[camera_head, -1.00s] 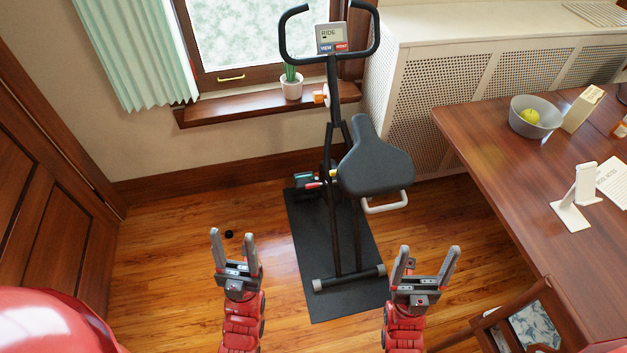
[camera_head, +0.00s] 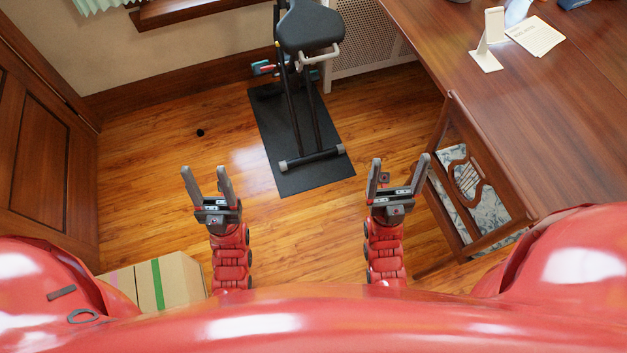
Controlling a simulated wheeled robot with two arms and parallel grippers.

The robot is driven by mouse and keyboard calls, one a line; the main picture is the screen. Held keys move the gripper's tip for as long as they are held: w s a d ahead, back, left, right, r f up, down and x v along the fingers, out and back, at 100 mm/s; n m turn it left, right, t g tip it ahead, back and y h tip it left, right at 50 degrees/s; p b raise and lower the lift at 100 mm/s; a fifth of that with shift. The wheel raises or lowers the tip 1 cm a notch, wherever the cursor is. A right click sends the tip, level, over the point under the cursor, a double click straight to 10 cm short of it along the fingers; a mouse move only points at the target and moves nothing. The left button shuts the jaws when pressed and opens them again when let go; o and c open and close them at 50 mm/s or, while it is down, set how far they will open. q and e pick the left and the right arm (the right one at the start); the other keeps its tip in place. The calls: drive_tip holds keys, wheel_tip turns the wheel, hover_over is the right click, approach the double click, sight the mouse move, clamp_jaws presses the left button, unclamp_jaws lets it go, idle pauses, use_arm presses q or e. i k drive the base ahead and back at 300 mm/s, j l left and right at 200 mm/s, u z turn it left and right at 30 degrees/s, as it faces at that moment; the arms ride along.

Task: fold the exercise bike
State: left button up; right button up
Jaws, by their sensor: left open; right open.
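The exercise bike (camera_head: 306,30) stands upright on a black mat (camera_head: 318,176) near the wall. Its dark seat, a pale handle under the seat, two dark frame legs and a floor bar with grey end caps show. Its handlebar and console are cut off by the top edge. My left gripper (camera_head: 206,180) is open and empty, in front and to the left of the bike. My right gripper (camera_head: 398,172) is open and empty, in front and to the right of it. Neither touches the bike.
A wooden table (camera_head: 520,110) fills the right side, with a lyre-backed chair (camera_head: 472,185) at its near edge. A cardboard box (camera_head: 165,283) sits at lower left. A small black object (camera_head: 200,133) lies on the floor.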

sight(293, 69)
drive_tip(key=k+l, duration=0.15)
drive_tip(key=i+j, duration=0.15)
drive_tip(key=i, duration=0.35)
drive_tip(key=i+j+z, duration=0.1)
drive_tip(key=i, duration=0.45)
drive_tip(key=j, duration=0.05)
